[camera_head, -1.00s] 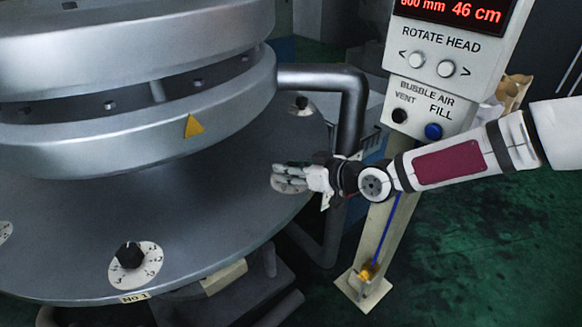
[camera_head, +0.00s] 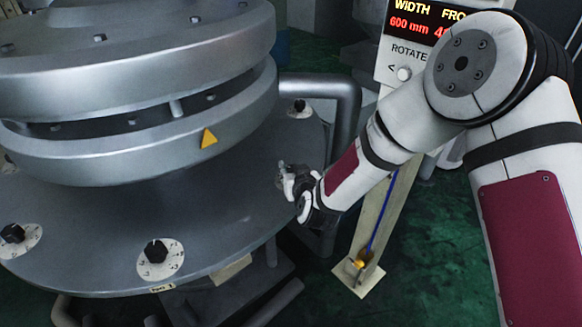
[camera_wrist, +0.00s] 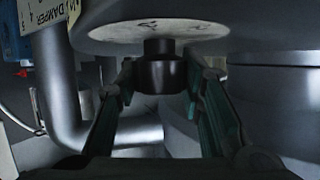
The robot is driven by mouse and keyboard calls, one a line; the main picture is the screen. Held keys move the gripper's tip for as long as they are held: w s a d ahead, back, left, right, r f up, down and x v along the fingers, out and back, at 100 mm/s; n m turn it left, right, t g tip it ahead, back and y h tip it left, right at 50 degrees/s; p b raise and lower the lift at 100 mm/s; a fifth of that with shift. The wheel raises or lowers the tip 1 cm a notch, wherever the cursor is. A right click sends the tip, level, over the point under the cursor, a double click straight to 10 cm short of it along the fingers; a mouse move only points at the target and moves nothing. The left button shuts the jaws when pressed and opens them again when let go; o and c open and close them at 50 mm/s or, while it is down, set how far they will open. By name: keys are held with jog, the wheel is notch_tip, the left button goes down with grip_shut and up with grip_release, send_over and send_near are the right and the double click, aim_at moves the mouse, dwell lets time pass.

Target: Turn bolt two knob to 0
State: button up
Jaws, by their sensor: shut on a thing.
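My gripper (camera_head: 284,174) is at the right rim of the round metal plate. In the wrist view a black knob (camera_wrist: 163,76) stands between its two green-grey fingers, which are shut on it. Behind the knob is a pale round dial (camera_wrist: 150,34) with dark marks, too oblique to read. In the head view my gripper hides this knob and most of its dial. No label naming this knob is legible.
Other black knobs on white dials sit along the rim, at the front (camera_head: 156,251), far left (camera_head: 12,233) and back (camera_head: 299,106). The silver die rings (camera_head: 140,140) rise at left. A bent pipe (camera_head: 346,110) and a control post (camera_head: 377,230) stand close behind my arm.

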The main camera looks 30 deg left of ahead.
jog(key=shift+w+m+t+h+p, duration=0.1)
jog(key=shift+m+t+h+p, duration=0.2)
jog(key=shift+m+t+h, duration=0.15)
jog(key=o, duration=1.2)
jog(key=v, duration=1.2)
jog(key=shift+d, duration=0.1)
